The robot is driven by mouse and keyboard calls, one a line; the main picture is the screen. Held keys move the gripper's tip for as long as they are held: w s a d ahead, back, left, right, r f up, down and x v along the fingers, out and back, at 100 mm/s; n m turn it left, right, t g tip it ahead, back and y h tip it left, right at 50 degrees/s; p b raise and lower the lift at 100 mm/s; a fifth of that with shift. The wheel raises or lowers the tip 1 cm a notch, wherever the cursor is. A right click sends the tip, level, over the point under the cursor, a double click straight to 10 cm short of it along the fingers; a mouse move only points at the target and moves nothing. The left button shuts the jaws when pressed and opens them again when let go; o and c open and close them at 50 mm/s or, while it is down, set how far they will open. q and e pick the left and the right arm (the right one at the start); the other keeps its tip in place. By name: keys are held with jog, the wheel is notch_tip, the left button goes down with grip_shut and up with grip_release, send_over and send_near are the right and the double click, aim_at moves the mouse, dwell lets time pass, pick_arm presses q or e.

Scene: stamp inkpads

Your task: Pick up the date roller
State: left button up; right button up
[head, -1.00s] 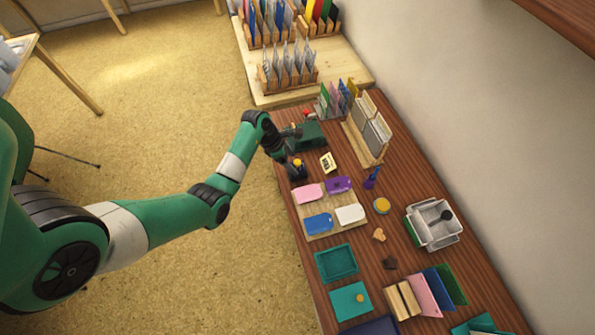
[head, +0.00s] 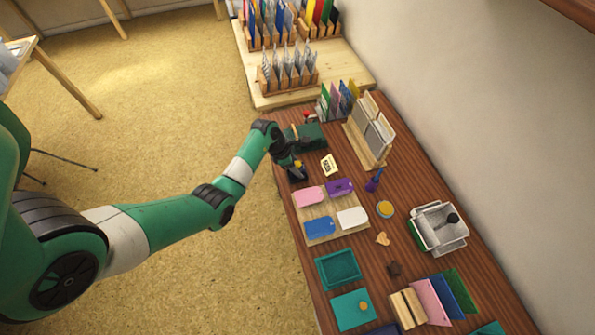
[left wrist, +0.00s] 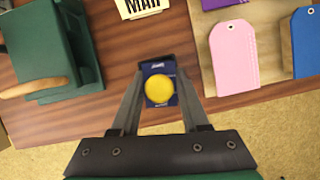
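The date roller appears to be the small dark blue stamp with a round yellow knob (head: 298,168), standing near the table's left edge in the head view. In the left wrist view, this dark blue stamp (left wrist: 158,88) lies between the two fingers of my left gripper (left wrist: 159,72). The fingers are apart, one on each side of it; no firm contact shows. In the head view, my left gripper (head: 294,162) is right over the stamp and partly hides it. My right gripper is not in view.
A dark green block with a wooden handle (head: 309,134) stands just behind the stamp. A small printed card (head: 329,165) lies to the right. A wooden board (head: 312,241) with pink, purple, blue and white tags lies in front. A white container (head: 438,230) stands farther right.

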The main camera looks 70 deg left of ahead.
aim_at(299, 164)
pick_arm(q)
grip_shut()
jog(key=shift+r, duration=0.3)
jog(key=r+p, duration=0.1)
jog(key=r, duration=0.1)
jog(key=r+p, duration=0.2)
jog(key=shift+s+d, duration=0.2)
jog(key=s+d+r+p, duration=0.6)
jog(key=s+d+r, duration=0.2)
jog(key=s, duration=0.2)
jog(key=shift+d+r+p, duration=0.2)
jog(key=shift+d+p, duration=0.1)
jog(key=shift+d, duration=0.1)
jog(key=shift+s, duration=0.1)
